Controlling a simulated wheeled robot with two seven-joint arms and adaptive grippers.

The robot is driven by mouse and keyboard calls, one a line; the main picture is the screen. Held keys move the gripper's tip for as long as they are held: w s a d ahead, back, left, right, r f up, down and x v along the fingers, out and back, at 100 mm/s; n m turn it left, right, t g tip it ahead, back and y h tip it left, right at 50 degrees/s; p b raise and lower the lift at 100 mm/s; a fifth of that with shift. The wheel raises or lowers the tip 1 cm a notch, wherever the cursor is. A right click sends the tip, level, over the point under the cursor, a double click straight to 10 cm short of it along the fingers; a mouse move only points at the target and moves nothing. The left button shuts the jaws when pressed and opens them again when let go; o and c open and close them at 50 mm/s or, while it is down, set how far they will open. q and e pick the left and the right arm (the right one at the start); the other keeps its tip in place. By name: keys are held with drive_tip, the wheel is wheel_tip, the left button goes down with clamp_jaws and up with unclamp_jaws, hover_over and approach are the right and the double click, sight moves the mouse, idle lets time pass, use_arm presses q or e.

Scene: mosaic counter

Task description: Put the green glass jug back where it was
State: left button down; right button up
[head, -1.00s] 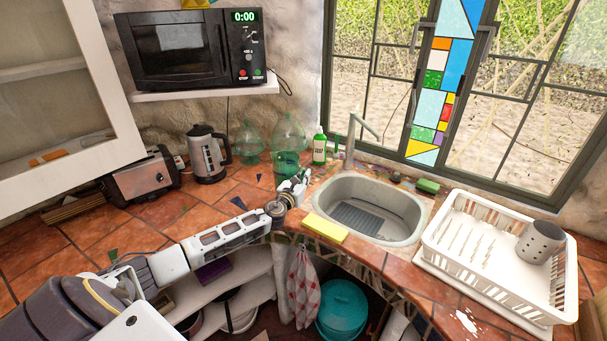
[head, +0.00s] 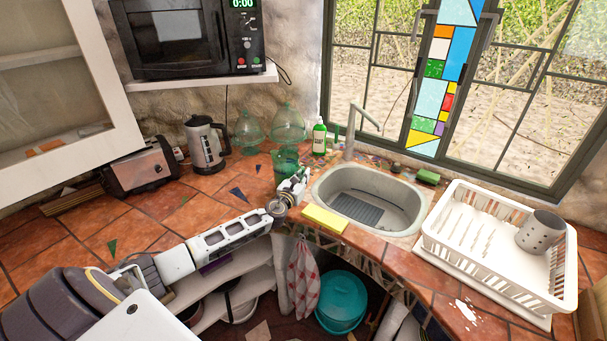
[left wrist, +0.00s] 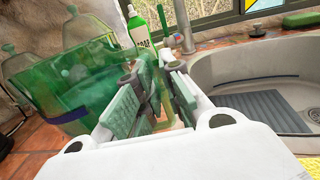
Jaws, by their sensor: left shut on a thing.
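The green glass jug (head: 286,160) is see-through and stands roughly upright at the counter's back, left of the sink. My left gripper (head: 296,180) is at its near right side. In the left wrist view the jug (left wrist: 62,88) fills the left. My left gripper (left wrist: 152,95) has its pads close together beside the jug wall, shut on the jug, apparently at its handle, which the fingers mostly hide. The gripper hides the jug's lower part in the head view, so I cannot tell if its base touches the tiles. My right gripper is not in view.
Two green glass bottles (head: 289,122) stand behind the jug. A soap bottle (head: 319,138) is to its right, beside the tap. The sink (head: 400,215), yellow sponge (head: 325,219) and dish rack (head: 545,290) lie to the right. A kettle (head: 205,150) and toaster (head: 138,167) stand left.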

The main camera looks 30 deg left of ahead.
use_arm(q)
drive_tip(key=shift+w+f, duration=0.1)
drive_tip(key=shift+f, duration=0.2)
drive_tip(key=c, duration=1.8)
unclamp_jaws()
drive_tip(key=shift+f, duration=0.15)
drive_tip(key=shift+c, duration=0.2)
drive_tip(key=o, duration=0.3)
drive_tip(key=shift+s+d+b, duration=0.15)
drive_tip(key=shift+s+d, duration=0.1)
drive_tip(key=shift+s, duration=1.8)
drive_tip(key=shift+s+d+b, duration=0.1)
drive_tip(key=shift+s+d, duration=0.2)
drive_tip(key=shift+s, duration=1.7)
drive_tip(key=shift+s+d+b, duration=0.15)
drive_tip(key=shift+s+d, duration=0.1)
drive_tip(key=shift+s, duration=1.8)
